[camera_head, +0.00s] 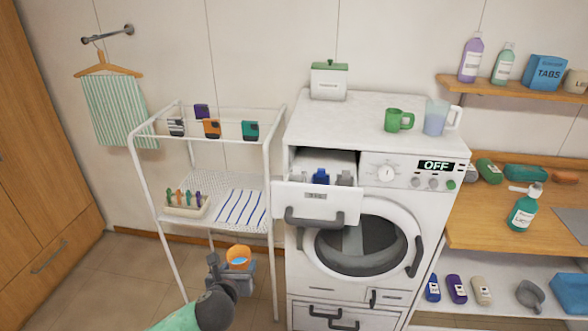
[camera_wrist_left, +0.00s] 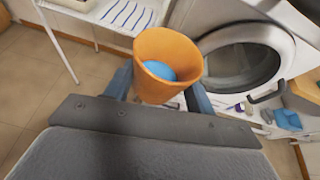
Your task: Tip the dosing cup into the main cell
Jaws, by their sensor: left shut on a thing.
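An orange dosing cup (camera_head: 239,251) with something blue inside is held by my left gripper (camera_head: 237,266), in front of and to the left of the washing machine, lower than its drawer. In the left wrist view the cup (camera_wrist_left: 155,92) sits between the fingers of my left gripper (camera_wrist_left: 160,90), looks roughly upright, and shows its blue contents. The detergent drawer (camera_head: 285,198) is pulled out at the machine's upper left. A blue piece (camera_head: 321,175) and grey pieces stand in it; its cells are hard to tell apart. My right gripper is not in view.
A white rack (camera_head: 157,207) stands left of the washing machine (camera_head: 300,252), close to my left gripper. The drawer handle (camera_head: 316,222) juts forward. A green mug (camera_head: 394,121) and a jug (camera_head: 434,120) stand on the machine top. The floor below the rack shows free room.

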